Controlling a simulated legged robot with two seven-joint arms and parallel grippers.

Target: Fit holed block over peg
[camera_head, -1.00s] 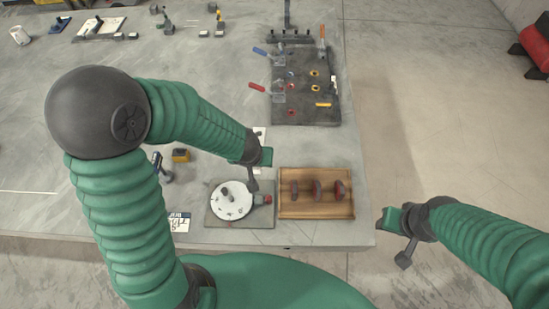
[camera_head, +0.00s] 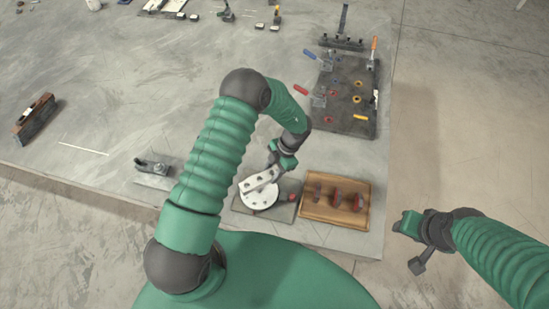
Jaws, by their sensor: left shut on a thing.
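A pale bar-like block with dark holes (camera_head: 257,181) lies across or just above the round white disc (camera_head: 262,202) on its dark base plate. My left gripper (camera_head: 275,167) is shut on the upper right end of this block. I cannot tell whether the block touches the disc. The peg does not show clearly; the block and gripper cover part of the disc. My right gripper (camera_head: 408,226) hangs past the table's right edge, away from these things; its jaw opening is unclear.
A wooden tray (camera_head: 314,211) with several dark red discs stands right of the base plate. A dark clamp board (camera_head: 345,120) lies behind it. A small grey fixture (camera_head: 155,166) sits to the left. The table's left middle is mostly clear.

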